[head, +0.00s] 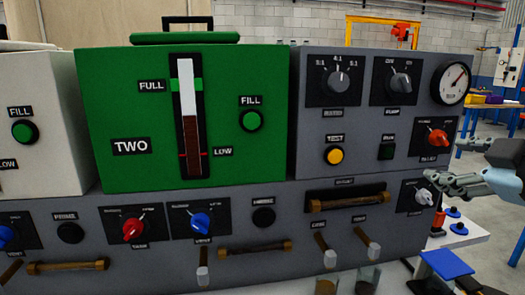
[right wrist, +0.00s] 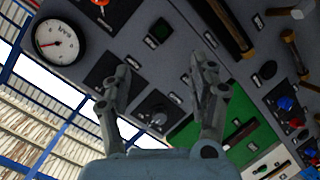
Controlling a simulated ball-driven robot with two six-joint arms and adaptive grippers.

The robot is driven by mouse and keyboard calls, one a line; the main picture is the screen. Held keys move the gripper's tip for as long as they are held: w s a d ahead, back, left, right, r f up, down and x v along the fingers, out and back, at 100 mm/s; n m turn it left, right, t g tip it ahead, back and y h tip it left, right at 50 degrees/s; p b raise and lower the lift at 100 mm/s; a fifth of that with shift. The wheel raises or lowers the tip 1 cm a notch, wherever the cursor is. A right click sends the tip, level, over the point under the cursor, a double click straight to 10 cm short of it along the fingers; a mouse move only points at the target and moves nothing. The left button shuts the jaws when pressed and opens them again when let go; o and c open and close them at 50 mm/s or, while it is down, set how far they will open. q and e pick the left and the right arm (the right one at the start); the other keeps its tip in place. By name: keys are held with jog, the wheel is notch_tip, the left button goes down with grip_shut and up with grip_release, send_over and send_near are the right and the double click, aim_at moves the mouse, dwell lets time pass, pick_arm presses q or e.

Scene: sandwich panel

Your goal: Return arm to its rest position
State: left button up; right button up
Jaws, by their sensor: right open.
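My right gripper (head: 434,184) is at the right of the head view, in front of the lower right corner of the grey control panel (head: 310,120). It also shows in the right wrist view (right wrist: 160,78), where its two fingers are spread apart with nothing between them. A grey knob (head: 424,196) is close beside the fingertips in the head view; whether they touch it I cannot tell. My left gripper is not in view.
A green box (head: 115,100) labelled TWO stands at the panel's left. Brown handles (head: 348,201) and levers (head: 329,255) stick out of its front. Glass containers (head: 368,279) sit below. A white table (head: 465,238) holds blue and red items at the right.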

jog(key=s+a+f+m+g+h, duration=0.1)
jog(key=s+a+f+m+g, duration=0.2)
jog(key=s+f, duration=0.5)
jog(key=s+a+f+m+g, duration=0.1)
jog(key=s+f+m+g, duration=0.2)
jog(key=s+f+g, duration=0.35)
jog(key=s+a+f+m+g+h, duration=0.1)
jog(key=s+f+m+g, duration=0.15)
jog(key=s+f, duration=0.75)
jog(key=s+d+f+b, duration=0.1)
jog(key=s+f+b, duration=0.1)
jog(key=f, duration=1.3)
jog(key=s+d+f+b, duration=0.1)
jog(key=s+f+b, duration=0.2)
jog(key=f, duration=1.1)
jog(key=s+d+f+g+b, duration=0.1)
jog(key=s+f+g+b, duration=0.1)
jog(key=s+f, duration=1.4)
jog(key=shift+s+f+m+y+b, duration=0.3)
jog(key=shift+s+f+m, duration=0.1)
jog(key=shift+f+m, duration=0.1)
